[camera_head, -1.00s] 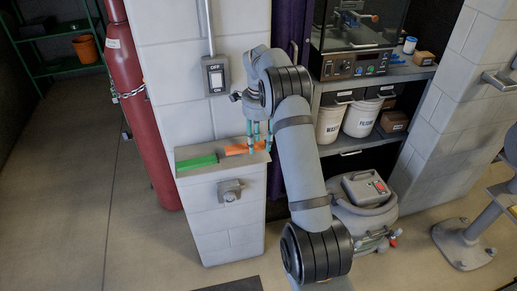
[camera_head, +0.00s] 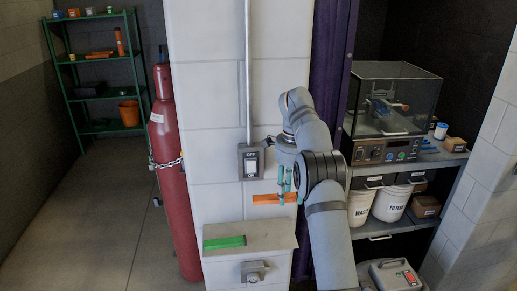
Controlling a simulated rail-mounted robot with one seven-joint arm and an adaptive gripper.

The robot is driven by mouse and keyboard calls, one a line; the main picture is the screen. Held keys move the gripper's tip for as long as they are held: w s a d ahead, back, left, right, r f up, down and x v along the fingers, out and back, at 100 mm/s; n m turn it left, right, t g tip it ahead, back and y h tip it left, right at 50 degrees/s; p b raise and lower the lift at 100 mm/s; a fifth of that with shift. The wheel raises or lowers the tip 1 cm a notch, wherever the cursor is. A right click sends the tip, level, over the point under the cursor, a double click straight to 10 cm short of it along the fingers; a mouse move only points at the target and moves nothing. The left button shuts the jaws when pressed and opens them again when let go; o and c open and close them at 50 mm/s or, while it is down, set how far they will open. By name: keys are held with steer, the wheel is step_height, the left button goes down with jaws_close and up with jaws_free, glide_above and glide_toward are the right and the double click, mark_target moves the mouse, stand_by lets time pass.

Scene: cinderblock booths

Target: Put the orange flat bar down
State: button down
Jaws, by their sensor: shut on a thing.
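The fingers hide part of the bar.
A green bar (camera_head: 224,242) lies on the left part of the ledge. A switch box (camera_head: 251,161) is on the block pillar behind. A red gas cylinder (camera_head: 173,180) stands left. A shelf with white buckets (camera_head: 391,203) is right. The ledge's right part looks clear.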

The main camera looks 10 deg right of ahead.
steer(key=shift+w+d+n, duration=0.45)
steer(key=shift+w+n, duration=0.2)
steer(key=shift+n, duration=0.55)
steer(key=shift+r+n, duration=0.1)
steer(key=shift+n, duration=0.2)
steer(key=shift+a+n, duration=0.1)
steer(key=shift+n, duration=0.2)
steer(key=shift+d, duration=0.2)
steer(key=shift+n, duration=0.3)
